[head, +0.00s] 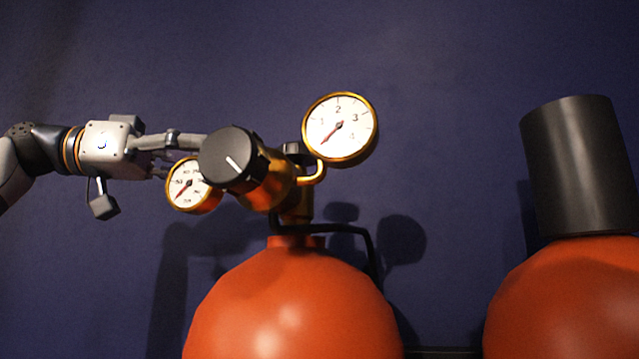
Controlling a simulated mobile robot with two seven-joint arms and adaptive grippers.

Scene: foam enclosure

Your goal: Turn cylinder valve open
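An orange-red gas cylinder (290,305) stands in the lower middle. A brass regulator (268,190) sits on its neck and carries a black knob (226,158) with a white pointer line. A larger round gauge (340,130) is at the upper right of the regulator and a smaller gauge (193,185) at its lower left. My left gripper (190,150) reaches in from the left, with its fingers at the left side of the knob and above the smaller gauge. Its fingertips are partly hidden behind the knob, so its opening and contact are unclear. My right gripper is not in view.
A second orange-red cylinder (570,300) with a black cap (578,165) stands at the right. A black hose (345,228) runs from the regulator down behind the first cylinder. A dark blue wall (450,60) is behind. Space above the cylinders looks free.

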